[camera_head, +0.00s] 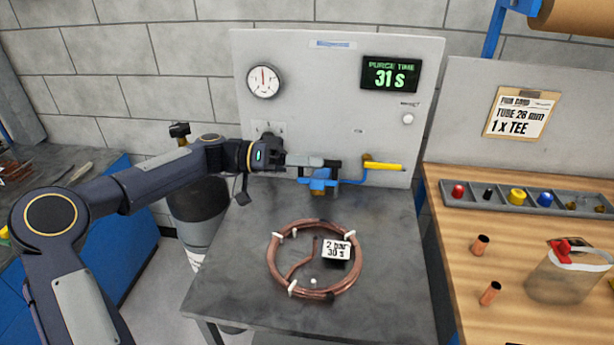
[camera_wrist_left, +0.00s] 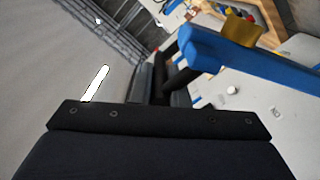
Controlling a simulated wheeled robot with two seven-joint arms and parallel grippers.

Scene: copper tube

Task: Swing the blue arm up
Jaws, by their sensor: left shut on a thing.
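The blue arm (camera_head: 321,183) is part of the fitting at the foot of the grey panel, behind the copper coil. In the left wrist view the blue arm (camera_wrist_left: 245,58) is a thick bar slanting down to the right, with a brass piece (camera_wrist_left: 241,30) on it. My left gripper (camera_head: 330,165) reaches in from the left and its fingers are shut at the blue arm. Dark fingers also show in the left wrist view (camera_wrist_left: 165,85), at the bar's left end. The exact contact is partly hidden. My right gripper is not in view.
A yellow lever (camera_head: 384,166) sits right of the blue arm. A copper coil (camera_head: 273,262) with a "2 bar 30 s" card (camera_head: 337,247) lies on the grey table. The gauge (camera_head: 263,81) and a display reading 31 S (camera_head: 390,75) are above. A wooden bench (camera_head: 460,220) stands right.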

